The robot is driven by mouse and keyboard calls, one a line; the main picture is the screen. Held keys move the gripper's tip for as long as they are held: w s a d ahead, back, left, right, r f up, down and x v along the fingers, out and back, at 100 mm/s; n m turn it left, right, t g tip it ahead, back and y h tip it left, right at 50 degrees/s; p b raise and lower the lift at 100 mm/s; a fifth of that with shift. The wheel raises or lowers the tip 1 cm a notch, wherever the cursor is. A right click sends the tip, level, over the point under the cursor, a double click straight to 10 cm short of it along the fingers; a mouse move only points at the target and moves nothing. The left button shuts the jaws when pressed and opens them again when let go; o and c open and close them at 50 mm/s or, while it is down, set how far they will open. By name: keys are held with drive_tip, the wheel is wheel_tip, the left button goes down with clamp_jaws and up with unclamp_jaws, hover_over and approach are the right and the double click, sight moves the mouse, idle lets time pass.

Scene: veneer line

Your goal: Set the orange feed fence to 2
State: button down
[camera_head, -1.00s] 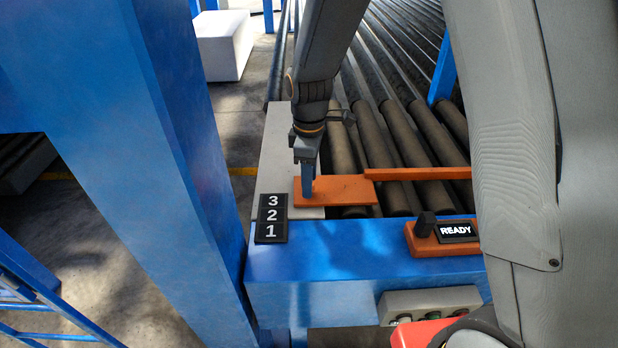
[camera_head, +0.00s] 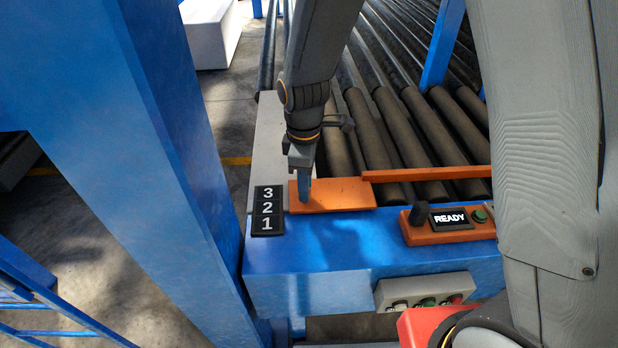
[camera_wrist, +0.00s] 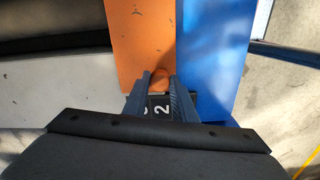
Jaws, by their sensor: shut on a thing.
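The orange feed fence has a flat plate (camera_head: 345,194) at its left end and a long bar (camera_head: 430,173) running right across the rollers. My gripper (camera_head: 304,192) points down at the plate's left end. In the wrist view my gripper (camera_wrist: 160,88) is shut on the fence's small orange knob (camera_wrist: 161,77). The black scale (camera_head: 268,210) reads 3, 2, 1 from far to near, just left of the plate. The plate's left edge lies beside the 3 and 2, its near edge about level with the 2. The wrist view shows the 2 between the fingers.
A blue post (camera_head: 150,130) stands close on the left. Rollers (camera_head: 400,135) extend behind the fence. An orange panel (camera_head: 425,236) with a black knob, READY sign and green button sits to the right. A button box (camera_head: 425,291) is on the front of the blue frame.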

drive_tip(key=c, duration=1.5)
unclamp_jaws()
drive_tip(key=shift+o, duration=0.2)
drive_tip(key=shift+r+b, duration=0.95)
drive_tip(key=shift+r, duration=3)
drive_tip(key=shift+s+a, duration=0.1)
